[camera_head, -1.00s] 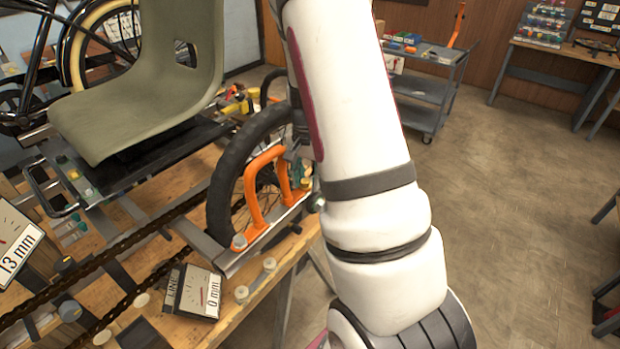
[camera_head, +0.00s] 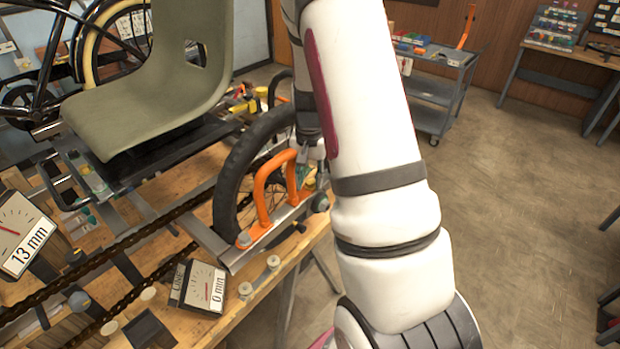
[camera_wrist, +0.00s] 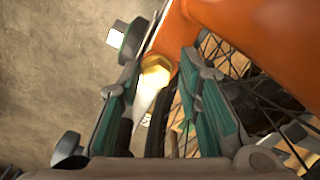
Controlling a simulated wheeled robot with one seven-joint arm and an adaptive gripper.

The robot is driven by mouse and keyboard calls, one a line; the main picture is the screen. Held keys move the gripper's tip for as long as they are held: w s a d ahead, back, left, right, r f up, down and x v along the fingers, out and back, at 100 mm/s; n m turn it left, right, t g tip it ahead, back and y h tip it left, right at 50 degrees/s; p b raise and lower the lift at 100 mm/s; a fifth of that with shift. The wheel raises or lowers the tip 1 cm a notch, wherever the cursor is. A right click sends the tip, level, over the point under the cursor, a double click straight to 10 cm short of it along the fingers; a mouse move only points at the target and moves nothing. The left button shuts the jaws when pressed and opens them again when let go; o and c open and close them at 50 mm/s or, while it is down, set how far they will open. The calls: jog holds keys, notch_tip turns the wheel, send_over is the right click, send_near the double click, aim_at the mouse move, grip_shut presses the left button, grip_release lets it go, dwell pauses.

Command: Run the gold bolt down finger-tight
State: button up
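The gold bolt (camera_wrist: 156,71) shows its yellow hex head in the wrist view, beside the orange bracket (camera_wrist: 235,30). My gripper (camera_wrist: 163,88) is open, with one teal-padded finger on each side of the bolt head. A gap shows between the head and each pad, and nothing is held. A pale, tapered shape lies just below the head between the fingers. How far the bolt is threaded in cannot be seen. In the head view, the orange bracket (camera_head: 264,200) stands beside the black-tyred wheel (camera_head: 232,180); my gripper is partly hidden behind it, and the gold bolt cannot be made out.
A grey-green bolt head (camera_wrist: 132,42) sits close to my left finger. Wheel spokes lie behind the right finger. The olive seat (camera_head: 130,110) stands left of the wheel. Dials read 13 mm (camera_head: 22,235) and 0 mm (camera_head: 205,288). Open floor lies right of my arm.

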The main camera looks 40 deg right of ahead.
jog(key=shift+n, duration=0.7)
jog(key=shift+s+r+p, duration=0.1)
jog(key=shift+p, duration=0.2)
jog(key=shift+d+n, duration=0.1)
jog(key=shift+n, duration=0.8)
jog(key=shift+n, duration=0.8)
